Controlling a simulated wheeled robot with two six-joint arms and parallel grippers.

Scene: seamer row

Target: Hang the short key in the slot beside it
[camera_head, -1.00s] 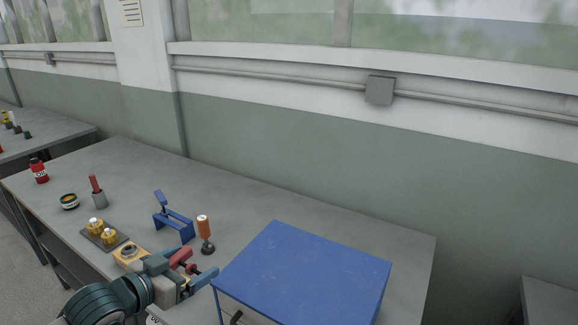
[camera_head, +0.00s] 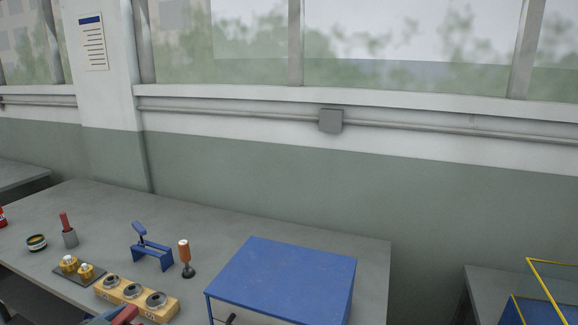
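I cannot pick out the short key or its slot in this view. My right gripper is not in view.
A blue cabinet (camera_head: 285,278) stands on the grey bench (camera_head: 215,222).

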